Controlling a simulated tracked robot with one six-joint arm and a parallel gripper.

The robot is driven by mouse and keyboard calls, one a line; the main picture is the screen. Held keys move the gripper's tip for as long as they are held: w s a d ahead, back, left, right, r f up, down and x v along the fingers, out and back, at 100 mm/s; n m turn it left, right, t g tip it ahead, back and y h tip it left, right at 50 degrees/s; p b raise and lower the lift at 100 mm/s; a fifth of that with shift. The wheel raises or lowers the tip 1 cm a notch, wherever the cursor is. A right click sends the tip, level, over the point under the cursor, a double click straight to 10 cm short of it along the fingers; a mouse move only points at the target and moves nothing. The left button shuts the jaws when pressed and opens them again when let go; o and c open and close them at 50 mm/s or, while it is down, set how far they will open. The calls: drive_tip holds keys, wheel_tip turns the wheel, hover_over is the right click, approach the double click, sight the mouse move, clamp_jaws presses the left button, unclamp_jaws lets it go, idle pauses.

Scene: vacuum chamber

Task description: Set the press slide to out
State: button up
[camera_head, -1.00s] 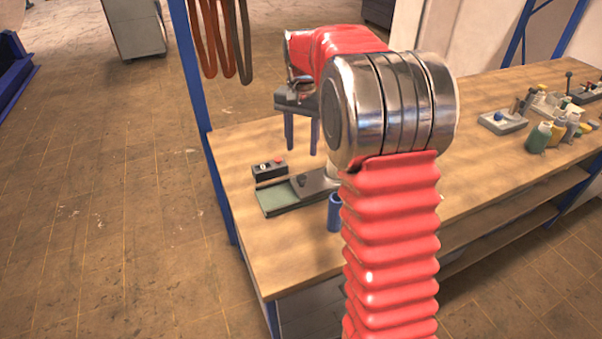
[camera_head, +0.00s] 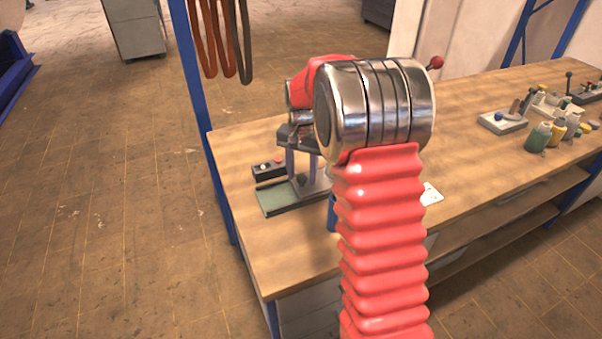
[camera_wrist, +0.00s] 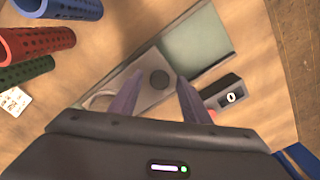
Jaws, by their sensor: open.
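The press slide (camera_wrist: 148,92) is a light grey plate with a dark round knob (camera_wrist: 160,78). It lies in a rail with a green bed (camera_wrist: 197,42), which also shows in the head view (camera_head: 280,201). The knob is close to the green stretch. My gripper (camera_wrist: 160,80) is open, with one bluish finger on each side of the knob in the wrist view. Whether the fingers touch the knob cannot be told. In the head view my gripper (camera_head: 302,170) points down over the slide, and my arm hides the rest of the press.
A dark control box (camera_head: 269,170) with a red button stands beside the rail. Blue (camera_wrist: 60,8), red (camera_wrist: 36,42) and green (camera_wrist: 28,73) perforated tubes and a white card (camera_wrist: 14,100) are nearby. A blue post (camera_head: 205,110) stands at the bench corner. Bottles (camera_head: 538,137) stand far right.

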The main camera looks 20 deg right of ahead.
drive_tip(key=shift+c, duration=0.5)
clamp_jaws()
